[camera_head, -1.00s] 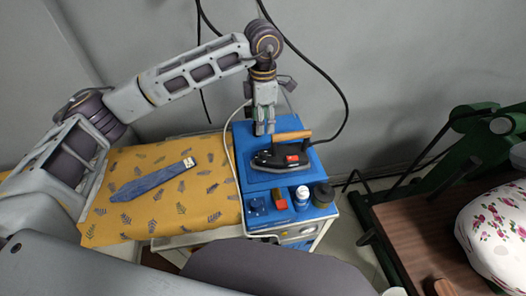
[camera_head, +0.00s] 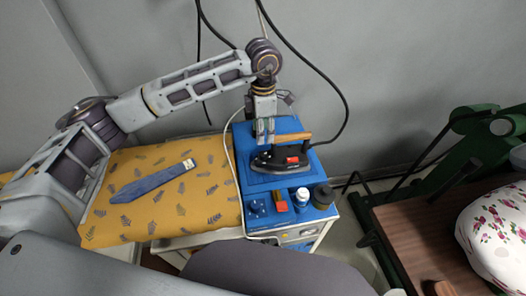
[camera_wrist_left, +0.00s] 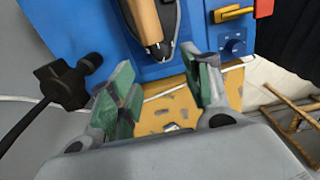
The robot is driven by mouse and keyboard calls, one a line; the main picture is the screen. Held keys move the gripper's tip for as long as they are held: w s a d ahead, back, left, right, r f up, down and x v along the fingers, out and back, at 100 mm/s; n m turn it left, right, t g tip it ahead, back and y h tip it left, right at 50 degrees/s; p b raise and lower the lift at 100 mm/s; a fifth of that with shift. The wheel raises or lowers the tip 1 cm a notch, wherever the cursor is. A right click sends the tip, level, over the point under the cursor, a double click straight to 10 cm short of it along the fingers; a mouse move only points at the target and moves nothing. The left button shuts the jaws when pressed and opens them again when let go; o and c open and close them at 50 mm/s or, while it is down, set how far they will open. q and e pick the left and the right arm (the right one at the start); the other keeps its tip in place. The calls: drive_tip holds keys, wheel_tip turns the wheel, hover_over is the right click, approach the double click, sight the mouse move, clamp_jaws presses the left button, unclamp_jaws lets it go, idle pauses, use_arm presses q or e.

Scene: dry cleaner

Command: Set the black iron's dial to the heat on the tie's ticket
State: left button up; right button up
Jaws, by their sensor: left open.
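The black iron (camera_head: 268,163) stands on the blue top of a cart, with a wooden handle and a red patch on its side. Its handle (camera_wrist_left: 147,20) also shows in the left wrist view. I cannot make out the iron's dial or its setting. The blue-grey tie (camera_head: 150,184) lies on a yellow patterned cloth. Its pale ticket (camera_head: 189,164) is at the tie's upper right end, too small to read. My left gripper (camera_head: 265,140) is open and empty at the rear left of the iron; its green-padded fingers (camera_wrist_left: 160,92) are apart. My right gripper is out of view.
A blue knob (camera_head: 257,207), red block (camera_head: 281,204), white bottle (camera_head: 302,198) and dark jar (camera_head: 322,196) line the cart's front. A black connector with a cable (camera_wrist_left: 65,85) is near the gripper. A green-framed press (camera_head: 480,130) stands at right.

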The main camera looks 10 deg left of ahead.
sight(263, 153)
use_arm(q)
wheel_tip(263, 153, down, 10)
drive_tip(key=shift+r+p, duration=0.2)
drive_tip(key=shift+p, duration=0.5)
drive_tip(key=shift+f, duration=0.45)
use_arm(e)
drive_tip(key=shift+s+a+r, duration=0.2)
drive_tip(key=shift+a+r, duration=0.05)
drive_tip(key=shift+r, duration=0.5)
use_arm(q)
drive_tip(key=shift+c, duration=0.2)
